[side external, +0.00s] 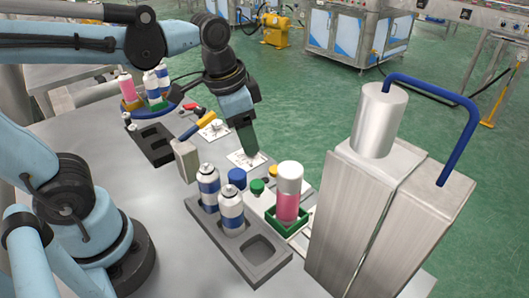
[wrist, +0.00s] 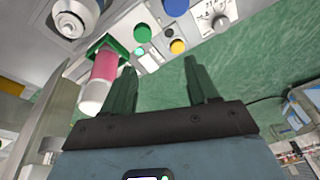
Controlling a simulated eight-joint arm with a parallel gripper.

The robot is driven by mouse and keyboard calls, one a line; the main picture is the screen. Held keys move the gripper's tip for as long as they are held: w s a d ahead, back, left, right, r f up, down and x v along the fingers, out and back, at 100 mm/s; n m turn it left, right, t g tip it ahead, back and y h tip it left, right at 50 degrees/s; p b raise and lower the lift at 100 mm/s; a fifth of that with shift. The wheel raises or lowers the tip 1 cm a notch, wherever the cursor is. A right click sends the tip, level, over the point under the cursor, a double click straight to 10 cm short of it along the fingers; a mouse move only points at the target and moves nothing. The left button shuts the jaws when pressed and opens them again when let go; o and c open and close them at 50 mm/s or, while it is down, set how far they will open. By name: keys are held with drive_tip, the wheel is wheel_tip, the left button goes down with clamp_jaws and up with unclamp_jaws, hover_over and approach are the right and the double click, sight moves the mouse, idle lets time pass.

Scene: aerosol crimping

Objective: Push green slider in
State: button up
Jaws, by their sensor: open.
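The green slider (side external: 284,232) is a square green holder in front of the tall metal machine. A pink can with a white top (side external: 288,200) stands upright in it. In the wrist view the green slider (wrist: 103,41) is at upper left, with the pink can (wrist: 103,66) beside the left finger. My gripper (side external: 248,152) is above the table, to the left of and beyond the slider in the side view, apart from it. Its two dark green fingers (wrist: 160,62) are spread with nothing between them.
The metal machine (side external: 375,215) with a cylinder and blue hose stands at right. A grey tray (side external: 263,249) holds two white-blue cans. Blue (side external: 237,177), green (side external: 257,186) and yellow (side external: 270,170) buttons lie near the slider.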

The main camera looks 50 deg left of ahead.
sight(257, 183)
drive_tip(key=shift+w+d+f+m+g, duration=0.15)
drive_tip(key=shift+d+f+m+g, duration=0.35)
drive_tip(key=shift+f, duration=1.4)
drive_tip(key=shift+w+d+f+m+g, duration=0.1)
drive_tip(key=shift+d+f+m+g, duration=0.3)
drive_tip(key=shift+f, duration=1.45)
drive_tip(key=shift+w+d+f+m+g, duration=0.25)
drive_tip(key=shift+f+m+g, duration=0.35)
drive_tip(key=shift+f, duration=1.3)
drive_tip(key=shift+s, duration=0.1)
clamp_jaws()
